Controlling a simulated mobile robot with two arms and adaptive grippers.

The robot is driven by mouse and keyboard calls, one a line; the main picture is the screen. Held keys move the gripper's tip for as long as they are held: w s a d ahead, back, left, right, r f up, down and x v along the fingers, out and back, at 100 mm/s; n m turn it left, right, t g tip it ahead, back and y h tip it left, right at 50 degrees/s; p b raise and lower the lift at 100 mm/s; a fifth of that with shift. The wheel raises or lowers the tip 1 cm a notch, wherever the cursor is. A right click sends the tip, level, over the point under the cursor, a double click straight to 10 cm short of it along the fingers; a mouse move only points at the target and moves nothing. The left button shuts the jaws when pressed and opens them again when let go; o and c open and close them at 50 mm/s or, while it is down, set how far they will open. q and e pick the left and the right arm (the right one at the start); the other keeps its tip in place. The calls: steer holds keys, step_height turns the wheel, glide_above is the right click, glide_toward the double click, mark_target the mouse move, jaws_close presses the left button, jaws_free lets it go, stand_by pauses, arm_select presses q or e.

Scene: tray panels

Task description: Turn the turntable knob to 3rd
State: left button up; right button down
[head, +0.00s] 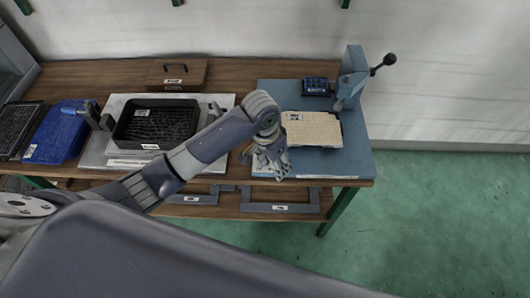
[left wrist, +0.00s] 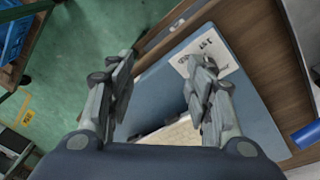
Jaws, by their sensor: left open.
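My left gripper (head: 278,168) is above the front left part of a blue base plate (head: 345,162) at the right end of the table. In the left wrist view its fingers (left wrist: 160,64) are apart with nothing held between them. The blue plate (left wrist: 250,108) lies below them, with a white marked label (left wrist: 207,52) near its edge, partly covered by one finger. A tan panel (head: 314,129) lies on the plate. I cannot make out the turntable knob clearly; the gripper may be hiding it. My right gripper is not in view.
A lever press (head: 352,80) with a black ball handle and a small dark blue box (head: 316,86) stand behind the panel. A black tray (head: 158,122), a blue tray (head: 60,133) and a brown box (head: 177,74) are to the left. Green floor is free at right.

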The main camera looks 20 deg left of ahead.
arm_select(q)
steer(key=w+a+r+y, duration=0.1)
steer(key=w+a+r, duration=0.3)
steer(key=w+r, duration=0.1)
steer(key=shift+g+y, duration=0.3)
steer(key=shift+g, duration=0.1)
step_height(320, 180, down, 9)
steer(key=shift+s+a+r+p, duration=0.1)
steer(key=shift+s+r+p, duration=0.05)
steer(key=shift+p, duration=0.65)
steer(key=shift+f, duration=0.75)
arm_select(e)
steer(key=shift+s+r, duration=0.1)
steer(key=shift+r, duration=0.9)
arm_select(q)
steer(key=shift+c, duration=0.6)
steer(key=c, duration=1)
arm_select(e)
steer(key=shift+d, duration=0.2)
